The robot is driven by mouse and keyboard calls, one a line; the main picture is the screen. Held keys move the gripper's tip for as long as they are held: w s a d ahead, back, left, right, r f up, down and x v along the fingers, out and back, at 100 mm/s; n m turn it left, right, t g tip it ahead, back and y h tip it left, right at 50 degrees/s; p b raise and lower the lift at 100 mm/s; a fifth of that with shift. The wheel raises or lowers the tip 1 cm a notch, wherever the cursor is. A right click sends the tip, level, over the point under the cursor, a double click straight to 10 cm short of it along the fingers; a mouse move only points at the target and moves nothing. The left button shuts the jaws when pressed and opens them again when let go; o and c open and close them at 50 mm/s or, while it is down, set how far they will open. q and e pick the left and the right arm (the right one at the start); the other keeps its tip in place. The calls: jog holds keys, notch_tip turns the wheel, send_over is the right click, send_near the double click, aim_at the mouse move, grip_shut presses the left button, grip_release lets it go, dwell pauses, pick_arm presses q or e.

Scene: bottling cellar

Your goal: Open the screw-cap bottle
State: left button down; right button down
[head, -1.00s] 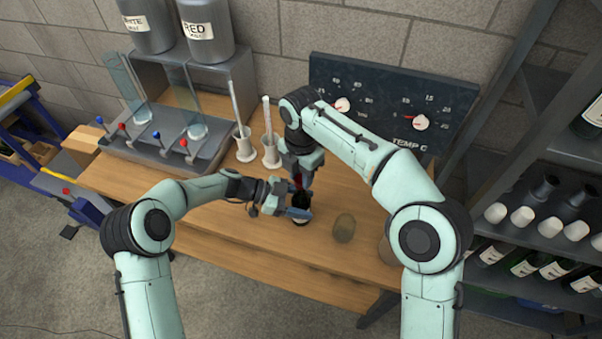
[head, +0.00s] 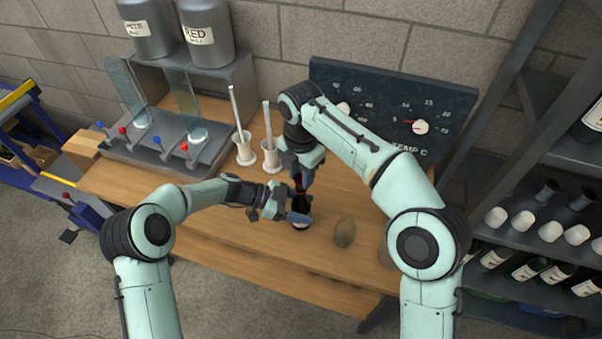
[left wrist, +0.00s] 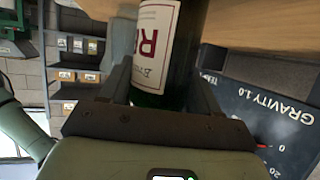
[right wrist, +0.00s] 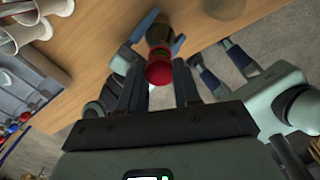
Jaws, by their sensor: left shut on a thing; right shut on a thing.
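The dark green bottle (head: 301,203) stands upright near the front of the wooden bench. My left gripper (head: 296,214) is shut around its body from the left. In the left wrist view the bottle's pale label (left wrist: 154,42) with red letters sits between the fingers. My right gripper (head: 298,182) comes from above and is shut on the red screw cap (right wrist: 159,73) at the top of the bottle. In the right wrist view the cap lies in line with the neck. I cannot tell whether the cap is loose. The fingers partly hide the bottle in the head view.
A brown rounded object (head: 344,232) stands just right of the bottle. Two white cylinders with rods (head: 271,154) stand behind to the left. A filling station (head: 180,130) is at the back left, a dark gauge panel (head: 450,115) at the back. A bottle rack (head: 535,225) is at the right.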

jog(key=shift+r, duration=2)
pick_arm(q)
jog(key=shift+c, duration=0.8)
grip_release()
